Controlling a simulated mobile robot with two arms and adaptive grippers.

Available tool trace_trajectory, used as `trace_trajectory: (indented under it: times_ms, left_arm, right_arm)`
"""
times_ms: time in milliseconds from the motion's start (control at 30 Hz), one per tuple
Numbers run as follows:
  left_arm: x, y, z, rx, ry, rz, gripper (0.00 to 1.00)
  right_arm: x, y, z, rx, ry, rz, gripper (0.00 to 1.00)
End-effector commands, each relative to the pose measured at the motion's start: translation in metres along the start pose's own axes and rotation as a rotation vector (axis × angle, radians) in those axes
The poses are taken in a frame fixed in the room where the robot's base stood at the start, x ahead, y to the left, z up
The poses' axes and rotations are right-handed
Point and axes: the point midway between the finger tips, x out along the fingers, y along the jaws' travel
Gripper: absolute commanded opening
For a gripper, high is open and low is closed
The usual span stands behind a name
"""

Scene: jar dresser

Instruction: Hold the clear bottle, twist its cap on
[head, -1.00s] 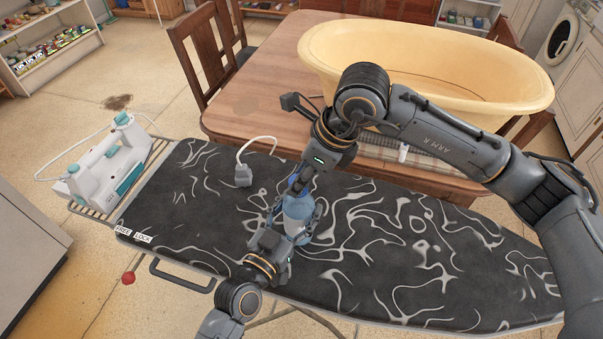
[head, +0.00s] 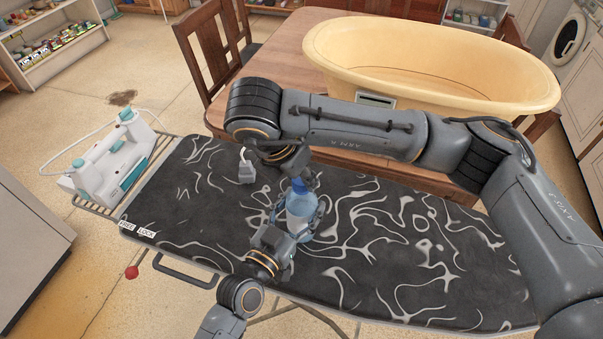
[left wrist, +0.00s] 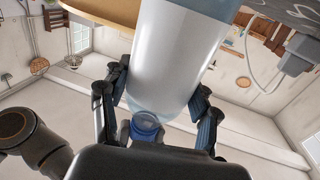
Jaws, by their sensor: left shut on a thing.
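The clear bottle (head: 299,210) stands upright over the ironing board, with a pale label and a blue cap (head: 298,185) at its top. My left gripper (head: 297,226) is shut around the bottle's body. In the left wrist view the bottle (left wrist: 175,60) sits upside down between the two fingers, and the blue cap (left wrist: 147,125) is at its neck end. My right arm reaches across from the right. Its gripper (head: 306,174) is close by the cap, mostly hidden by my arm, and I cannot tell its finger state or whether it touches the cap.
The dark patterned ironing board (head: 400,250) lies below, with a white and teal iron (head: 112,165) at its left end. A grey plug (head: 246,170) is left of the bottle. A wooden table (head: 285,60) with a yellow tub (head: 430,65) stands behind. The board's right part is clear.

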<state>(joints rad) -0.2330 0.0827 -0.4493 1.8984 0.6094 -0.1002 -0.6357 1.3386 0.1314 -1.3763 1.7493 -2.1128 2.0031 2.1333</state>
Motion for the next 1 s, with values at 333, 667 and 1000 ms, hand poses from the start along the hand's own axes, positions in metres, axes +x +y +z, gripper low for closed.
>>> trace_trajectory:
  times_ms: [333, 667, 1000]
  left_arm:
    - [0.0002, 0.001, 0.0, 0.0, 0.0, 0.002, 0.0]
    - [0.0002, 0.0012, 0.0, 0.0, 0.0, 0.002, 0.0]
    - [0.0001, 0.0013, 0.0, 0.0, 0.0, 0.002, 0.0]
  right_arm:
    - [0.0009, 0.0051, 0.0025, 0.709, 0.0, -0.297, 0.24]
    - [0.0015, 0.0054, 0.0023, 0.937, 0.001, -0.392, 0.24]
    - [0.0016, 0.0053, 0.0024, 0.934, 0.001, -0.39, 0.56]
